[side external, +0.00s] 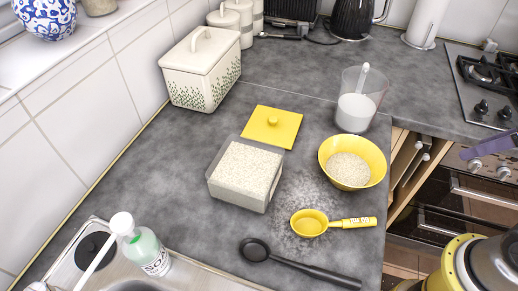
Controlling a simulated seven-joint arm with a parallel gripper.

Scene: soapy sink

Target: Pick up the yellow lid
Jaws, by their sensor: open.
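The yellow lid (286,129) is a flat square with a round knob on top. It lies on the grey countertop in the side external view, just behind a clear square container (238,198) filled with pale grains. The lid's front edge is close to the container's back rim; I cannot tell whether they touch. The lid's knob faces up and nothing covers it. My gripper cannot be made out in this view.
A yellow bowl (334,153) of grains and a measuring jug (355,112) stand right of the lid. A cream lidded box (202,70) stands behind left. A yellow scoop (309,223), black ladle (300,266) and soap bottle (142,245) are in front. A purple object (488,145) shows at right.

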